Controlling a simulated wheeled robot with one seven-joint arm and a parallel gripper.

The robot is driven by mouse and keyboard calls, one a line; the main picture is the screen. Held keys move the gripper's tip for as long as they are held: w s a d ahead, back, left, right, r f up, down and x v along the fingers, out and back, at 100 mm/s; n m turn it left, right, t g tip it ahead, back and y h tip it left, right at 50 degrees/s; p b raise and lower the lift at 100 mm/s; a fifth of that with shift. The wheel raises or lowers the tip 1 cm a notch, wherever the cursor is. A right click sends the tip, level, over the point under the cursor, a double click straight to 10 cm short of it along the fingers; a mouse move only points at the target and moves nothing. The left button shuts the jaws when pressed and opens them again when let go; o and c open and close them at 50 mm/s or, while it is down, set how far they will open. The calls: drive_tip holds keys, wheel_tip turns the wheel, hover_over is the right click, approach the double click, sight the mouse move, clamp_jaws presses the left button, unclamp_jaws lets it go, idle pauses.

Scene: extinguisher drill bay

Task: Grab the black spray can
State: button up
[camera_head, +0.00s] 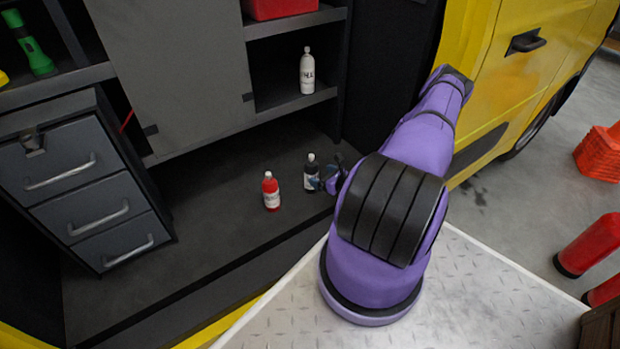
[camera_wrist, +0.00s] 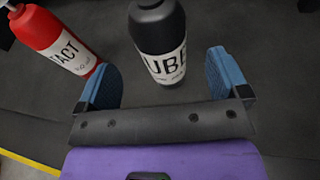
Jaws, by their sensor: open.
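A black bottle-shaped can (camera_head: 311,174) with a white label and pale cap stands upright on the dark van floor in the head view. In the wrist view the black can (camera_wrist: 158,40) stands just ahead of my gripper, roughly between the lines of its fingers, with part of its label reading "UBE". My gripper (camera_wrist: 162,80) is open and empty, with blue finger pads either side. In the head view my gripper (camera_head: 333,178) is small and dark, close to the can's right side. Whether the fingers touch the can cannot be told.
A red bottle (camera_head: 271,190) stands just left of the black can; it also shows in the wrist view (camera_wrist: 55,42). A white bottle (camera_head: 307,72) stands on a shelf above. A grey drawer cabinet (camera_head: 85,190) is at left. The floor in front is clear.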

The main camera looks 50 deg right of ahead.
sight(311, 169)
drive_tip(key=shift+r+x, duration=0.2)
drive_tip(key=shift+x, duration=1.4)
drive_tip(key=shift+r+x, duration=0.2)
drive_tip(key=shift+x, duration=1.35)
drive_tip(key=shift+w+d, duration=0.1)
drive_tip(key=shift+w, duration=0.05)
drive_tip(key=c, duration=1.2)
drive_tip(key=shift+r, duration=0.1)
